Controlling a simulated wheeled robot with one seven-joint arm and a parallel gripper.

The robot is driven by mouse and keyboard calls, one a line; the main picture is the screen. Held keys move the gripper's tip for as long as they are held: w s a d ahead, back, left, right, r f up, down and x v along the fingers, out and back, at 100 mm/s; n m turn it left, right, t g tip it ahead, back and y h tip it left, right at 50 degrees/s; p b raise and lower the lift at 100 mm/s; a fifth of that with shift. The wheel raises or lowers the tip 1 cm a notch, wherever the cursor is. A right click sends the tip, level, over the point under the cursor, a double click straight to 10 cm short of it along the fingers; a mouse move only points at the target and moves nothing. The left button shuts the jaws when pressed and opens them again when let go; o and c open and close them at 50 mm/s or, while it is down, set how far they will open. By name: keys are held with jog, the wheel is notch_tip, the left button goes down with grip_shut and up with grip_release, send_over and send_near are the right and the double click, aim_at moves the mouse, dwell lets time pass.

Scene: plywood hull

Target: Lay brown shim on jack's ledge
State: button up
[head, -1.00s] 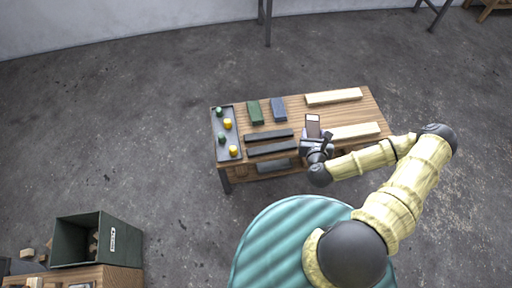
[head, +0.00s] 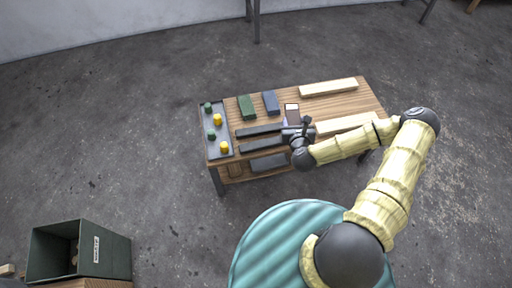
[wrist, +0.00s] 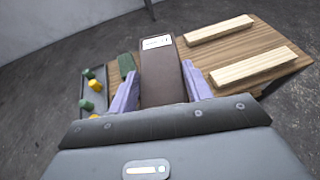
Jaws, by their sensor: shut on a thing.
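The brown shim (wrist: 162,78) is a flat brown piece with a white label at its far end. My gripper (wrist: 163,93) is shut on it, with a lilac finger on each side in the wrist view. In the head view the shim (head: 292,116) shows over the right-middle of the wooden bench (head: 325,107), and my gripper (head: 291,126) is at its near end. I cannot tell whether the shim touches the bench top. I cannot make out a jack or its ledge in either view.
A grey tray (head: 213,135) with green and yellow pieces lies on the bench's left end. Beside it are a green block (head: 246,107), a blue block (head: 271,103) and two dark bars (head: 258,131). Pale strips (head: 328,87) lie right. A green bin (head: 105,255) stands lower left.

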jog(key=w+a+f+n+b, duration=0.1)
jog(key=w+a+f+b, duration=0.45)
jog(key=f+b, duration=0.4)
jog(key=n+y+b, duration=0.1)
jog(key=y+b, duration=0.2)
jog(key=b, duration=1)
send_over(257, 142)
jog(key=shift+g, duration=0.3)
notch_tip(257, 142, down, 4)
jog(key=shift+f, duration=0.2)
jog(key=shift+f, duration=0.1)
notch_tip(257, 142, down, 5)
jog(key=shift+r+b, duration=0.1)
jog(key=shift+b, duration=0.9)
jog(key=shift+f+b, duration=1.05)
jog(key=shift+f, duration=1.5)
jog(key=shift+f, duration=0.5)
